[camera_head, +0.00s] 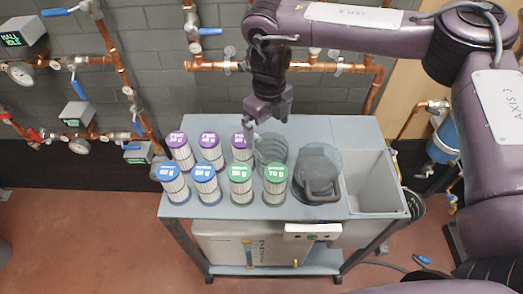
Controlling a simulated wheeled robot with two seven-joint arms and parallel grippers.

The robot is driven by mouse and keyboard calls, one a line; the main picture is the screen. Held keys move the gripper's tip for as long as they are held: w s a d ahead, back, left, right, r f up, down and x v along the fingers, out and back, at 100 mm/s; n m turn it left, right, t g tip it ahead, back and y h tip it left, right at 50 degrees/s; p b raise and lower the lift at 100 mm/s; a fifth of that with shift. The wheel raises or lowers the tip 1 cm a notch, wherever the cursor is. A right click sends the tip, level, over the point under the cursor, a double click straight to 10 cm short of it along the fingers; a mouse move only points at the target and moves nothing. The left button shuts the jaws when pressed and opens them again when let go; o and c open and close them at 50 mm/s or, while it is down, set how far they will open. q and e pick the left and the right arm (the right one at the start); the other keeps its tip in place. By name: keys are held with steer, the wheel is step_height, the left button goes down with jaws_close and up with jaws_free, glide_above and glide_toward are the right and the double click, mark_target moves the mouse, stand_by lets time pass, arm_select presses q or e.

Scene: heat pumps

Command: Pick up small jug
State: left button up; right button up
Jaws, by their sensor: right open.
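Two grey translucent jugs stand on the grey table. The smaller-looking jug (273,151) is just behind the green-capped filters, which hide part of its lower side. A larger, darker jug (318,172) stands to its right. My right gripper (266,122) reaches down from above, its fingers apart and nothing seen between them. Its tips are close to the top of the smaller jug; whether they touch it I cannot tell. My left gripper is not in view.
Several white filters with purple (209,145), blue (205,184) and green (241,184) caps stand left of the jugs. A grey open bin (371,182) is at the table's right end. Copper pipes (330,67) run along the wall behind. The table's back right is clear.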

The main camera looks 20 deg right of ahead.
mark_target(267, 148)
steer(key=f+p, duration=0.1)
steer(key=f, duration=0.1)
steer(key=s+f+p, duration=0.1)
steer(key=f, duration=0.1)
steer(key=shift+s+a, duration=0.15)
steer(key=shift+s, duration=0.05)
step_height(267, 148, down, 3)
steer(key=shift+w+r, duration=0.15)
steer(key=shift+r, duration=0.05)
steer(key=shift+f, duration=0.3)
steer(key=c, duration=1.2)
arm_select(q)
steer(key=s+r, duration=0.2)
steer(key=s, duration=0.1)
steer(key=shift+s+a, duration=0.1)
arm_select(e)
steer(key=shift+r, duration=0.15)
